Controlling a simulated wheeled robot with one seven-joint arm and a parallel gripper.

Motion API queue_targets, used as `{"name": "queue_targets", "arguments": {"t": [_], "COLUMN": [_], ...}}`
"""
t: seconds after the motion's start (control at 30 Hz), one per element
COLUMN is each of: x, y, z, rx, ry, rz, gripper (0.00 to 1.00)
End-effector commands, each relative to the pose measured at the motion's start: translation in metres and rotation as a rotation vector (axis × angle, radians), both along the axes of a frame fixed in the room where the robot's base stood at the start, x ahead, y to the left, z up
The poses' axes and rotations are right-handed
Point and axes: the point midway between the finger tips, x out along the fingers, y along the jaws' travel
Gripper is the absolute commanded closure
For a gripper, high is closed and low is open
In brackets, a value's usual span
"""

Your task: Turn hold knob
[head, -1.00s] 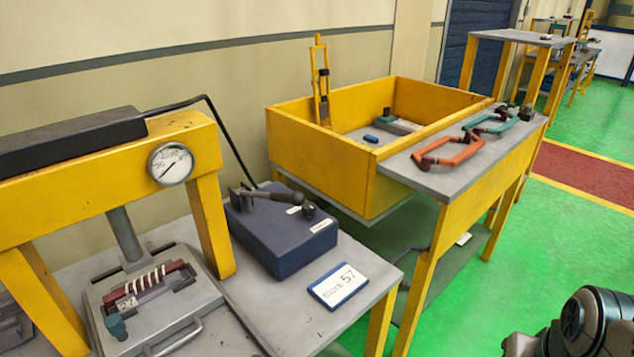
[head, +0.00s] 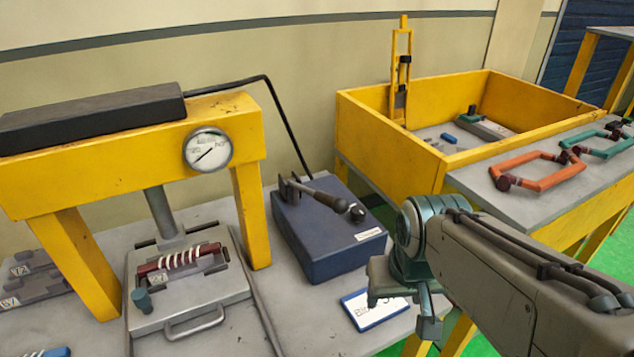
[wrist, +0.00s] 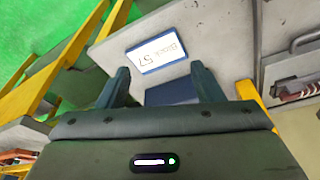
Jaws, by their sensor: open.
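A black round knob (head: 357,212) sits on top of a blue box (head: 325,252), beside a lever (head: 312,192) with a dark handle. A teal knob (head: 141,300) stands on the grey press plate (head: 190,308) at the left, near a wound red block (head: 182,259). I cannot tell from the pictures which one is the hold knob. My gripper (head: 401,309) is open and empty, in front of and to the right of the blue box. In the wrist view my two fingers (wrist: 160,70) are apart, with part of the blue box (wrist: 170,94) between them.
A yellow press frame (head: 240,130) with a gauge (head: 207,149) stands over the plate. A card marked Block 57 (head: 372,311) lies near my gripper. A yellow bin (head: 388,143) and a side table with orange (head: 540,172) and teal handles stand at the right.

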Motion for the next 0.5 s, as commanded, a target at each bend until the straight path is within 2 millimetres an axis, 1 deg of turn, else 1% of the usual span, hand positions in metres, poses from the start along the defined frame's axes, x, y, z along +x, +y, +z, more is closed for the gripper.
{"name": "queue_targets", "arguments": {"t": [0.07,0.17,0.27,0.3,0.47,0.5], "x": [0.014,0.041,0.078,0.093,0.152,0.167], "y": [-0.002,-0.001,0.002,0.003,0.007,0.008], "z": [0.007,0.022,0.039,0.045,0.064,0.067], "rx": [-0.018,-0.055,-0.098,-0.114,-0.166,-0.176], "ry": [0.009,0.032,0.061,0.075,0.121,0.133], "rz": [0.046,0.178,0.365,0.444,0.758,0.834], "gripper": [0.4,0.4,0.4,0.4,0.4,0.4]}}
